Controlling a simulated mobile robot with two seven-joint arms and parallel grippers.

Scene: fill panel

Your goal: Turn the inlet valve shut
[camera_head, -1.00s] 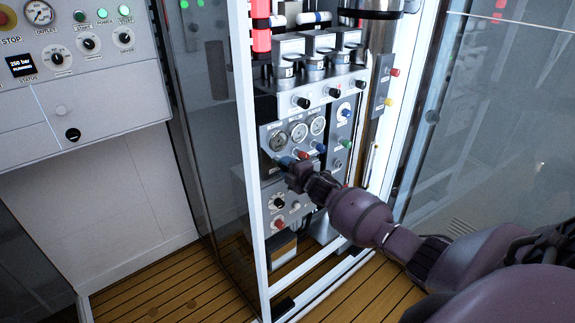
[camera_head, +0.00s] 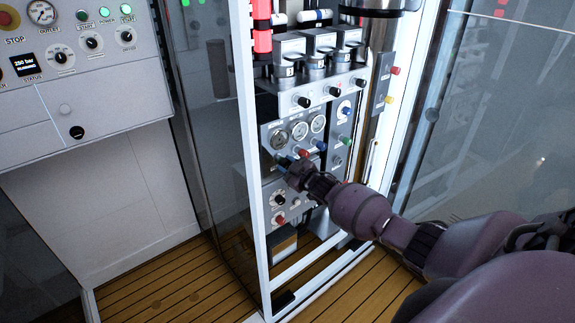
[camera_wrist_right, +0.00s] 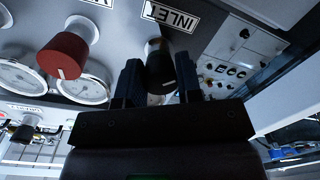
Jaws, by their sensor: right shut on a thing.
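The inlet valve is a black knob (camera_wrist_right: 160,72) with a white pointer line, on the grey panel beside the "INLET" label (camera_wrist_right: 170,13) in the right wrist view. My right gripper (camera_wrist_right: 158,85) has one finger on each side of this knob and is shut on it. In the head view my right gripper (camera_head: 284,163) is at the left part of the panel, below the gauges, and the gripper hides the inlet knob there. My left gripper is not in view.
A red knob (camera_head: 303,153) and a blue knob (camera_head: 321,145) sit close to the right of my gripper. Round gauges (camera_head: 299,131) are just above. A white frame post (camera_head: 248,150) stands close on the left. More knobs (camera_head: 280,219) are below.

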